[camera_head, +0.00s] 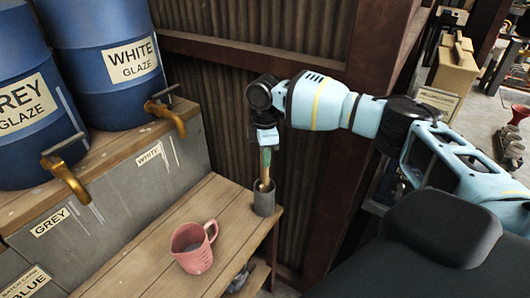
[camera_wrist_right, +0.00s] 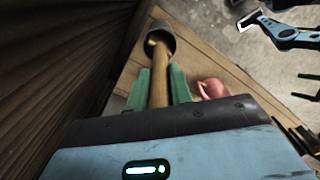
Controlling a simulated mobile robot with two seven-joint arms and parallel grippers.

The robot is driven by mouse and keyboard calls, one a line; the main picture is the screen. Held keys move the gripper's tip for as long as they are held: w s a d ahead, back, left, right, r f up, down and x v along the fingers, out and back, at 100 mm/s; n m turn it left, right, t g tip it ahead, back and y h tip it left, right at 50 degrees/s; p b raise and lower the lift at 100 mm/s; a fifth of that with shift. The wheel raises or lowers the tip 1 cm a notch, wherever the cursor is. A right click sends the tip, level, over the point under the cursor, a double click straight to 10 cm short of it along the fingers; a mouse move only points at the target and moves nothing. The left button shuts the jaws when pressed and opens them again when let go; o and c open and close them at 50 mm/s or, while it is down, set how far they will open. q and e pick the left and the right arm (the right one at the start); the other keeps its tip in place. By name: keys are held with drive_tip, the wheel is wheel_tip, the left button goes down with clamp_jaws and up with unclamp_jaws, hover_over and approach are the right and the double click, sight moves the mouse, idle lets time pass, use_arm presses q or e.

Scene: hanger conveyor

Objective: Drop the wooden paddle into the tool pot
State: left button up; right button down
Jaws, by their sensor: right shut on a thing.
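The wooden paddle (camera_wrist_right: 160,75) is a brown stick held upright between the green fingers of my right gripper (camera_wrist_right: 160,85). In the head view my right gripper (camera_head: 265,155) is above the tool pot, and the paddle (camera_head: 264,180) points down from it. The tool pot (camera_head: 264,202) is a grey cylinder at the right end of the wooden bench. The paddle's lower end reaches the mouth of the pot (camera_wrist_right: 160,38); how deep it sits inside is hidden.
A pink jug (camera_head: 194,247) stands on the wooden bench (camera_head: 140,262), left of the pot. Blue glaze barrels (camera_head: 108,60) with brass taps stand on a grey ledge at the left. A corrugated wall (camera_head: 235,110) rises close behind the pot.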

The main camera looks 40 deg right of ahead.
drive_tip(key=c, duration=1.3)
unclamp_jaws()
drive_tip(key=shift+o, duration=0.2)
drive_tip(key=shift+r, duration=0.15)
wheel_tip(320, 180, up, 13)
drive_tip(key=shift+f, duration=0.1)
